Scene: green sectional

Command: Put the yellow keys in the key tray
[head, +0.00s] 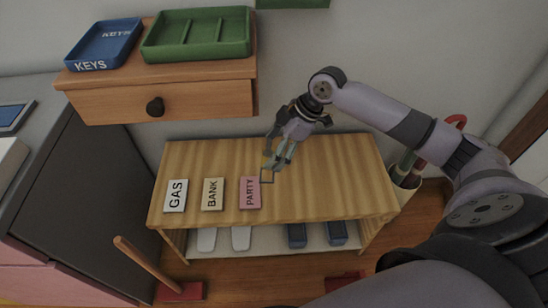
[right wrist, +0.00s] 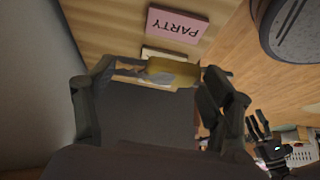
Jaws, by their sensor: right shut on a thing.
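The yellow keys (right wrist: 174,68) are between the fingers of my right gripper in the right wrist view, with a pale tag-like piece beside them. In the head view my right gripper (head: 277,157) points down over the wooden bench, near the pink PARTY card, and is shut on the keys; a bit of yellow (head: 267,162) shows at its fingertips. I cannot tell whether the keys touch the bench top. The key tray (head: 104,44) is blue, marked KEYS, and sits on the drawer shelf at the upper left.
The wooden bench (head: 330,180) bears the GAS (head: 176,196), BANK (head: 212,194) and PARTY (head: 250,193) cards; its right part is clear. A green tray (head: 197,36) sits right of the key tray. The drawer (head: 190,103) with its knob juts out above the bench.

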